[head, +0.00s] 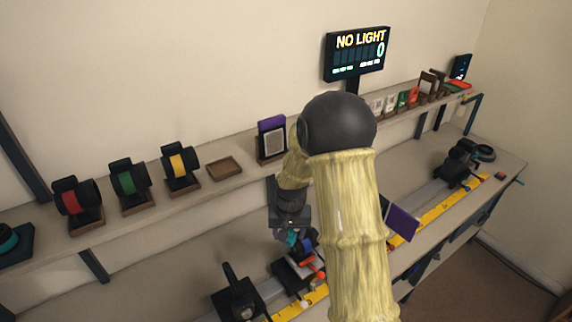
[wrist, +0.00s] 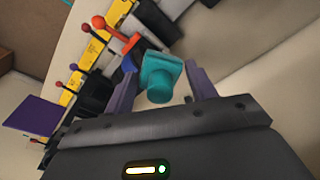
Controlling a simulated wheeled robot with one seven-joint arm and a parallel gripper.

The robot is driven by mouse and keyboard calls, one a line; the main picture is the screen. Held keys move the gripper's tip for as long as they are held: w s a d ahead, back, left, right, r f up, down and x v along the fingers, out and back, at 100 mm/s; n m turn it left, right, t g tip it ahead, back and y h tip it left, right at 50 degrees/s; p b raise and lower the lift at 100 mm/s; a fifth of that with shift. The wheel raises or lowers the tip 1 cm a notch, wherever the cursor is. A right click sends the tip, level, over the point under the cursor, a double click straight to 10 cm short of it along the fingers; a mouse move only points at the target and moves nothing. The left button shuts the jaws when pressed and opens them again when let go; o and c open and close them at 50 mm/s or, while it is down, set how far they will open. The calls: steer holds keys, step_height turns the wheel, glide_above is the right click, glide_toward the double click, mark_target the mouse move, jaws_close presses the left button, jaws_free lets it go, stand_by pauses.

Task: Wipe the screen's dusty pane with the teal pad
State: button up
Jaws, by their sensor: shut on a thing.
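The teal pad (wrist: 160,72), a block with a round knob, sits between the purple fingers of my gripper (wrist: 162,82) in the wrist view. My gripper (head: 293,236) is shut on it above the bench, beside the yellow-scaled rail; only a bit of teal shows in the head view. A purple panel (head: 402,222) stands tilted at the rail, partly behind my arm; it also shows in the wrist view (wrist: 36,117). Another purple-topped piece with a pale grey face (head: 273,143) stands in a wooden holder on the shelf. I cannot tell which bears the dusty pane.
Black mounts with red (head: 76,198), green (head: 128,180) and yellow (head: 178,163) discs stand on the shelf, near an empty wooden tray (head: 223,168). A display (head: 357,52) reads NO LIGHT and 0. Rail carriers with red and orange knobs (head: 300,270) crowd my gripper.

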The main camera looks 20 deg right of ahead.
steer(key=w+d+r+n+t+y+p, duration=0.2)
steer(key=w+r+n+t+p, duration=0.1)
steer(key=w+r+t, duration=0.6)
step_height(320, 180, up, 10)
steer(key=s+a+n+t+y+p, duration=0.1)
steer(key=s+t+y, duration=0.1)
steer(key=t, duration=0.4)
steer(key=shift+y, duration=0.7)
steer(key=shift+w+f, duration=0.1)
steer(key=shift+a+p+x, duration=0.1)
steer(key=shift+p+x, duration=0.35)
steer(key=shift+x, duration=1)
steer(key=shift+a+p+x, duration=0.15)
steer(key=shift+p+x, duration=0.25)
steer(key=shift+x, duration=1.1)
steer(key=shift+d, duration=0.15)
